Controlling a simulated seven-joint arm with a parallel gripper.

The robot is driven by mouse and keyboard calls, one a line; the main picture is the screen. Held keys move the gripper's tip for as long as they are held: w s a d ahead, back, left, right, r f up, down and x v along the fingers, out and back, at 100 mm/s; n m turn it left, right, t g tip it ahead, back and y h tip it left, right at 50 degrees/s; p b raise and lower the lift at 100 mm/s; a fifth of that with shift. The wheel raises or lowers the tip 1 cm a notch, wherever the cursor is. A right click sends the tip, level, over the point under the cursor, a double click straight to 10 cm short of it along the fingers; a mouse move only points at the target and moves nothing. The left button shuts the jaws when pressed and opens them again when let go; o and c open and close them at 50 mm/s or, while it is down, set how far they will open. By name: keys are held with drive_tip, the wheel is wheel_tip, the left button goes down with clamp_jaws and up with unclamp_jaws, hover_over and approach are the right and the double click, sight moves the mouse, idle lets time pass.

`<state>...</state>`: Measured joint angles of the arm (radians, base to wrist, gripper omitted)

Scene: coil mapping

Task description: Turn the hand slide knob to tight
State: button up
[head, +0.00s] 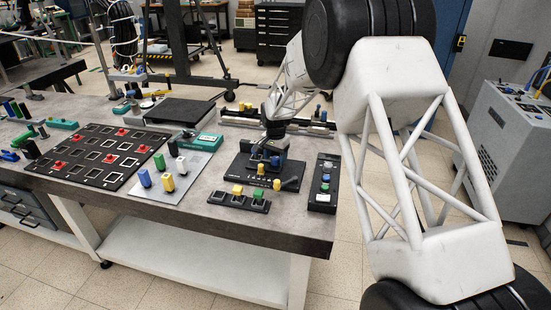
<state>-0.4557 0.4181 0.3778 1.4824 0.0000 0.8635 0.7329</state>
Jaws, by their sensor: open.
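My gripper (266,158) is at the end of my white lattice arm, pointing down over a black base plate (236,172) near the table's front right. The jaws are open. A small yellow knob (277,185) stands on this plate, just in front of the gripper. Another yellow piece (260,168) shows right at the fingertips; I cannot tell whether they touch it. A dark lever-like part (291,184) sticks out to the right. No label is readable, so I cannot tell which piece is the hand slide knob. The gripper hides part of the plate.
In front of the plate is a black strip (226,198) with yellow and green pieces. A dark control box (323,182) stands close to its right. A light panel (185,190) with several coloured knobs and a black slotted board (95,157) with red pieces lie left.

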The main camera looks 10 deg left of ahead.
sight(277, 158)
drive_tip(key=shift+r, duration=3.45)
drive_tip(key=shift+d+r, duration=0.2)
drive_tip(key=shift+r, duration=0.05)
drive_tip(key=s+d+r+n+t, duration=0.1)
drive_tip(key=s+d+r, duration=0.85)
drive_tip(key=d, duration=0.35)
drive_tip(key=s+d+r, duration=0.9)
drive_tip(key=s+d, duration=0.2)
drive_tip(key=d, duration=0.1)
drive_tip(key=s+d, duration=0.5)
drive_tip(key=s, duration=0.5)
drive_tip(key=s+d+n+t, duration=0.1)
drive_tip(key=s+d, duration=0.4)
drive_tip(key=s, duration=0.6)
drive_tip(key=s+d+n, duration=0.1)
drive_tip(key=s+d, duration=0.4)
drive_tip(key=s, duration=0.6)
drive_tip(key=shift+s+d+f+t, duration=0.2)
drive_tip(key=shift+s+f+t, duration=0.1)
drive_tip(key=shift+f, duration=0.1)
drive_tip(key=shift+w, duration=0.1)
drive_tip(key=shift+c, duration=0.2)
